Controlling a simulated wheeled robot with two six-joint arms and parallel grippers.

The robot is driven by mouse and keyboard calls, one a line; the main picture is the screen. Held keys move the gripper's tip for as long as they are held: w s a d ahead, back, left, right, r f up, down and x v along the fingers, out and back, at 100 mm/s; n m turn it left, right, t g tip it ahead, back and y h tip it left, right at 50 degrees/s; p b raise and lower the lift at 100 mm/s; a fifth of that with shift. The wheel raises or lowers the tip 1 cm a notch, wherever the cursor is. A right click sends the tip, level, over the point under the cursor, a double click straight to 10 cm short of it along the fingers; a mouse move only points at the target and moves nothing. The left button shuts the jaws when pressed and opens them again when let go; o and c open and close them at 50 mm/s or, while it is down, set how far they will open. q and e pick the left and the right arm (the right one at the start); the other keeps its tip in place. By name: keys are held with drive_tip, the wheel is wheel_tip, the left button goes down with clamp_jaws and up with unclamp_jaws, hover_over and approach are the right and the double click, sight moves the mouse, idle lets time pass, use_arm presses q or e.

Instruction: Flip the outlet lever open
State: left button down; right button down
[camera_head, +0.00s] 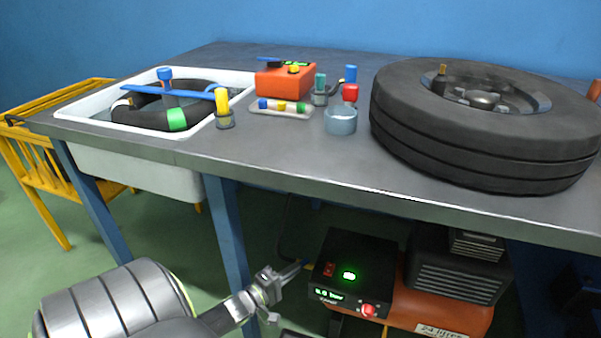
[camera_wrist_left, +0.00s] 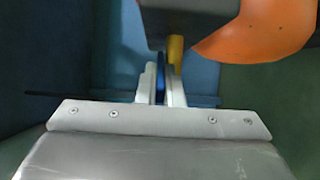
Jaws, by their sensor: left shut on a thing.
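The outlet lever is a thin blue handle (camera_head: 291,270) at the left side of the compressor's black control box (camera_head: 352,262), under the bench. My left gripper (camera_head: 277,279) reaches it from the lower left and is shut on it. In the left wrist view the blue lever (camera_wrist_left: 160,78) stands between the two pale fingers (camera_wrist_left: 160,90). A yellow fitting (camera_wrist_left: 175,48) shows just beyond it, below a dark box. The lever's pivot is hidden. My right gripper is not in view.
The compressor's orange tank (camera_head: 440,318) and a black finned block (camera_head: 458,270) lie right of the control box. The bench edge (camera_head: 380,192) overhangs them, with a blue leg (camera_head: 228,235) to the left. A tyre (camera_head: 485,150) and a white basin (camera_head: 150,178) occupy the top.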

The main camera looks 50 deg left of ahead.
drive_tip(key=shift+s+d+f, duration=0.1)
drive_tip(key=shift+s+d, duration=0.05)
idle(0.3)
use_arm(q)
drive_tip(key=c, duration=1.6)
unclamp_jaws()
drive_tip(key=shift+o, duration=0.2)
drive_tip(key=shift+s, duration=0.1)
